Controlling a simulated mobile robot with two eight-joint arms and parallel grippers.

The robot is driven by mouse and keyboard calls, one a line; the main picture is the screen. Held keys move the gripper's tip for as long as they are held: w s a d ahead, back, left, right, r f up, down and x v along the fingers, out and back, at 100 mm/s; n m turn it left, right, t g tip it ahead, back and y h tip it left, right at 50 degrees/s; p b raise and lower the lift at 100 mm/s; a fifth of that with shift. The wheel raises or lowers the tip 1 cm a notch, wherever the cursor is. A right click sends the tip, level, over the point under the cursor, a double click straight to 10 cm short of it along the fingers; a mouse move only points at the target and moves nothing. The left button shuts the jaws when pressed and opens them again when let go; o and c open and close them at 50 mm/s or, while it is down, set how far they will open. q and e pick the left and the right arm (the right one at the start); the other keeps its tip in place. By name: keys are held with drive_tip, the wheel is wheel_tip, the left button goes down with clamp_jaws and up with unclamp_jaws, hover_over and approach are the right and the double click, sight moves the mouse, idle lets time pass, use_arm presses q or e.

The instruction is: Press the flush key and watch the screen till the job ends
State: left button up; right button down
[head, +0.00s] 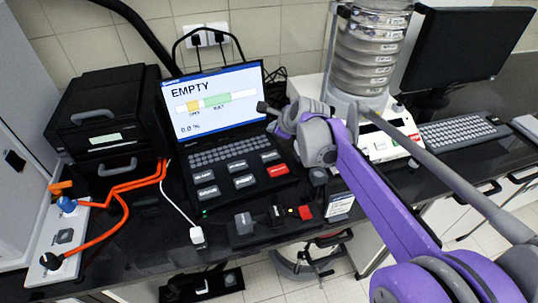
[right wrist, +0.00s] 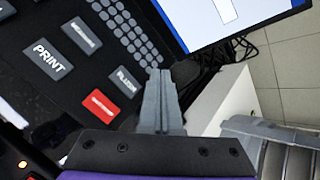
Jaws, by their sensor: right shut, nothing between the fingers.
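The black console (head: 235,140) stands open on the dark bench in the head view. In the right wrist view, the grey flush key (right wrist: 127,79) lies just left of my fingertips, beside a red key (right wrist: 98,104). My right gripper (head: 277,131) is shut and empty by the console's right edge; it also shows in the right wrist view (right wrist: 160,75). Whether it touches anything, I cannot tell. My left gripper is not in view.
A sieve stack (head: 368,65) on a white base stands right of the console, with a monitor (head: 465,50) and keyboard (head: 458,133) beyond. A black box (head: 104,115) and orange cables (head: 125,187) are at left.

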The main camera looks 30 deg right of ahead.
drive_tip(key=shift+f, duration=0.15)
drive_tip(key=b, duration=0.5)
hover_over(272, 157)
wheel_tip(272, 157, down, 8)
drive_tip(key=shift+s+r, duration=0.15)
drive_tip(key=shift+r, duration=0.05)
drive_tip(key=shift+f+b, duration=0.3)
drive_tip(key=shift+f, duration=0.2)
idle(1.1)
drive_tip(key=shift+f, duration=0.4)
drive_tip(key=shift+f+b, duration=0.5)
drive_tip(key=shift+b, duration=0.05)
idle(0.5)
drive_tip(key=shift+r, duration=0.1)
drive_tip(key=shift+r+p, duration=0.65)
drive_tip(key=shift+r, duration=0.2)
drive_tip(key=shift+r, duration=0.1)
